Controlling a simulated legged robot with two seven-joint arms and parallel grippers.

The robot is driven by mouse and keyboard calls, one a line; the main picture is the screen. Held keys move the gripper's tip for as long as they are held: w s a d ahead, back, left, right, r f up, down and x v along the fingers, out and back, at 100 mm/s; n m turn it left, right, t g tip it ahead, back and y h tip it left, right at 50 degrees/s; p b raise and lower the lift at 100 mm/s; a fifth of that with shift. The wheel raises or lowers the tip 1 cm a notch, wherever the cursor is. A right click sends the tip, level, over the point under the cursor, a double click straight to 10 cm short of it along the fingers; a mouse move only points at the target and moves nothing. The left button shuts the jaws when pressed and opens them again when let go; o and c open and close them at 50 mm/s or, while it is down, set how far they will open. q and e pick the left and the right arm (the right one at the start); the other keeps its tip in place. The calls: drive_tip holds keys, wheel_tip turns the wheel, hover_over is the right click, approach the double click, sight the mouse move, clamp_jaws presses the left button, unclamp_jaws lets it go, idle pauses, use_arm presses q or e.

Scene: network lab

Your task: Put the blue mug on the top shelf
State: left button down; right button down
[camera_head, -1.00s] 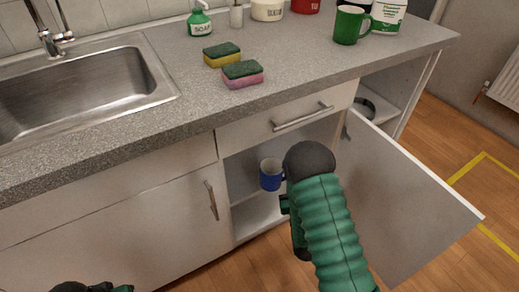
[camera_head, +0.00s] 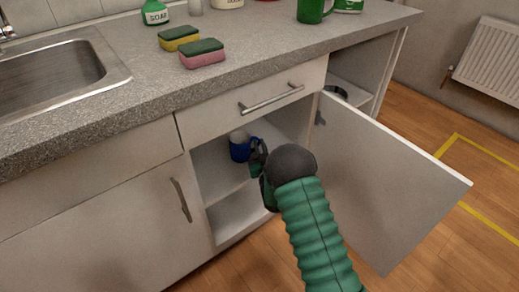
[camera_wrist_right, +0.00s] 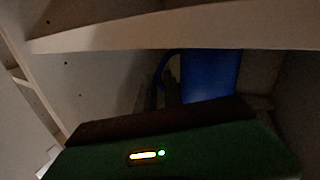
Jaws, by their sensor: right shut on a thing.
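The blue mug (camera_head: 239,151) is inside the open cabinet under the counter, above the upper visible shelf board (camera_head: 226,181). It looks upright, and its pale inside shows at the rim. My right gripper (camera_head: 257,158) reaches in from the right and is shut on the mug at its handle side. In the right wrist view the mug (camera_wrist_right: 209,76) is a dark blue shape with its handle beside my fingers (camera_wrist_right: 163,92). Whether its base touches the board is unclear. My left gripper is out of view.
The cabinet door (camera_head: 385,180) stands open to the right of my arm. A drawer with a bar handle (camera_head: 272,99) sits above the opening. In the wrist view a pale board (camera_wrist_right: 170,30) crosses above the mug. Sponges (camera_head: 202,54) and a green mug (camera_head: 311,10) stand on the counter.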

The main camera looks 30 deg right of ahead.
drive_tip(key=c, duration=1.5)
unclamp_jaws()
drive_tip(key=shift+s+a+r, duration=0.1)
drive_tip(key=shift+s+a, duration=0.05)
drive_tip(key=shift+s, duration=0.05)
drive_tip(key=p+v, duration=0.6)
drive_tip(key=v, duration=0.5)
drive_tip(key=s+a+n+g+y, duration=0.1)
drive_tip(key=s+a+g+y, duration=0.4)
drive_tip(key=a+g, duration=0.5)
drive_tip(key=s+a+r+g, duration=0.1)
drive_tip(key=s+a, duration=0.1)
drive_tip(key=s, duration=0.3)
drive_tip(key=s+a+r+n+g+y, duration=0.1)
drive_tip(key=s+a, duration=0.2)
drive_tip(key=s, duration=0.2)
drive_tip(key=s+a+r+g, duration=0.1)
drive_tip(key=s+a+g, duration=0.1)
drive_tip(key=s, duration=0.4)
drive_tip(key=shift+a+n+y, duration=0.2)
drive_tip(key=shift+n+y, duration=0.2)
